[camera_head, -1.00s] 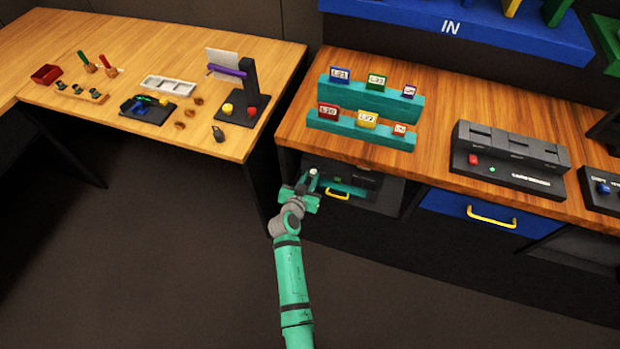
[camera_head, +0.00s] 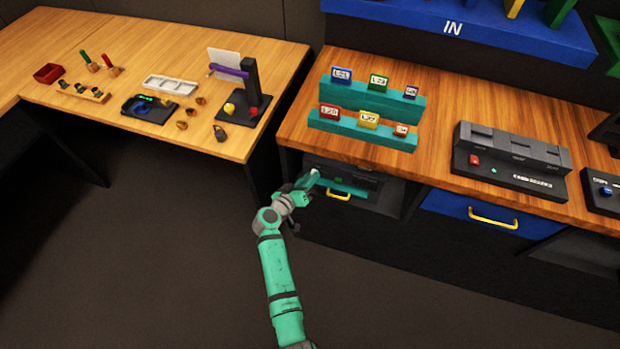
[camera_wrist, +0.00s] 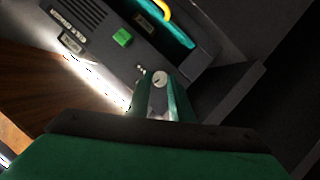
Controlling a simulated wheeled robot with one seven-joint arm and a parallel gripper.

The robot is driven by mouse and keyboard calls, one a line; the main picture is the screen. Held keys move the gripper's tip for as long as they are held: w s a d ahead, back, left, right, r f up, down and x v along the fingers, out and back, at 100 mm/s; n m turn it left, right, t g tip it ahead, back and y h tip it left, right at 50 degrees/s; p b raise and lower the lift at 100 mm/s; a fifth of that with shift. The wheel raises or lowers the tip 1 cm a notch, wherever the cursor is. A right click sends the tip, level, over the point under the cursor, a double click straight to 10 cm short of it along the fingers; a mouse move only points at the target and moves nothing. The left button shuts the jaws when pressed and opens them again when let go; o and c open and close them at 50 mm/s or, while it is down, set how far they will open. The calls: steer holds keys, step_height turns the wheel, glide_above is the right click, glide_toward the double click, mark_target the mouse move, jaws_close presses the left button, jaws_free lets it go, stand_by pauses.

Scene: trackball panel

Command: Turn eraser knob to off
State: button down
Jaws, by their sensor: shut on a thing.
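A dark panel unit (camera_wrist: 100,38) sits in the open bay under the right-hand worktop. In the wrist view it has a vent grille, a green button (camera_wrist: 122,37) and small labels too blurred to read. A small round pale-grey knob (camera_wrist: 160,78) with a dark mark shows between the fingertips of my gripper (camera_wrist: 158,92). The gripper is shut on this knob. In the head view my gripper (camera_head: 311,181) is at the left end of the unit, and the knob is hidden there. Which setting the knob points to cannot be read.
A yellow handle (camera_head: 338,195) on a teal front is just right of my gripper. The worktop (camera_head: 292,125) edge is close above it. A blue drawer (camera_head: 475,213) lies further right. Open floor lies to the left, below the other table (camera_head: 215,150).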

steer(key=shift+f+n+h, duration=0.1)
steer(key=shift+n+h, duration=0.3)
steer(key=shift+n, duration=0.4)
steer(key=c, duration=1.6)
jaws_free()
steer(key=shift+a, duration=0.1)
steer(key=v, duration=1)
steer(key=shift+s+a, duration=0.3)
